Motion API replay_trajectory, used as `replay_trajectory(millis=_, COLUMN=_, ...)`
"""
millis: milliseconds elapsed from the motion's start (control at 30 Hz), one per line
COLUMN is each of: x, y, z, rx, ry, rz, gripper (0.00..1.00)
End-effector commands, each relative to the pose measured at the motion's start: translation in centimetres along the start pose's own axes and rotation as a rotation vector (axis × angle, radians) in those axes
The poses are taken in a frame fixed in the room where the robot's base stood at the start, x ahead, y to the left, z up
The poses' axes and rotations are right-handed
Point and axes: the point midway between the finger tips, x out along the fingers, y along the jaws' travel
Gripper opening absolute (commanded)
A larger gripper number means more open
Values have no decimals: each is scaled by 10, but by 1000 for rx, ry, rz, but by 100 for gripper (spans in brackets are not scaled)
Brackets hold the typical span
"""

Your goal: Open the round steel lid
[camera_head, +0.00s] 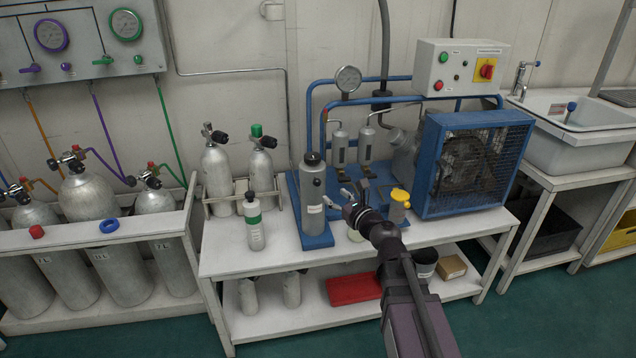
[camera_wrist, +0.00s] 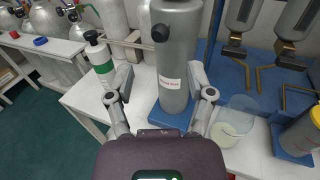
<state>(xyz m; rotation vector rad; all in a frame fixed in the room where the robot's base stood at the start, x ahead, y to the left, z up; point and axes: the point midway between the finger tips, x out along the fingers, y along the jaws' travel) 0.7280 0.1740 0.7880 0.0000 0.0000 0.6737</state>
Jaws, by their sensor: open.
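A grey steel canister (camera_head: 312,200) with a white label stands on a blue base on the white bench. Its round top (camera_head: 312,158) looks dark in the head view; I cannot tell whether this is the steel lid. In the wrist view, the canister (camera_wrist: 176,70) is upright straight ahead, with a black knob (camera_wrist: 160,32) on its side; its top is cut off by the frame. My gripper (camera_wrist: 160,82) is open and empty, its fingers spread to either side of the canister's lower part in the picture. In the head view, my gripper (camera_head: 340,197) is at the canister's right.
A green-banded bottle (camera_head: 254,225) stands left of the canister. A clear cup (camera_wrist: 233,122) and a yellow-topped pot (camera_head: 399,207) stand to the right. Behind are two small filter cylinders (camera_head: 366,143) and the blue-framed compressor (camera_head: 470,165). The bench front is partly clear.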

Motion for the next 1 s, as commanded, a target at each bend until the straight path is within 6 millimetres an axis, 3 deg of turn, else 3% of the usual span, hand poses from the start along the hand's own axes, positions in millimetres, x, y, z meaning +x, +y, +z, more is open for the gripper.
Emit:
replay_trajectory(millis=200, x=38, y=-1, z=0, rx=0, ry=0, rz=2, gripper=69)
replay_trajectory(millis=500, x=78, y=-1, z=0, rx=0, ry=0, rz=0, gripper=69)
replay_trajectory(millis=700, x=90, y=0, z=0, rx=0, ry=0, rz=0, gripper=69)
replay_trajectory(millis=1000, x=91, y=0, z=0, rx=0, ry=0, rz=0, gripper=69)
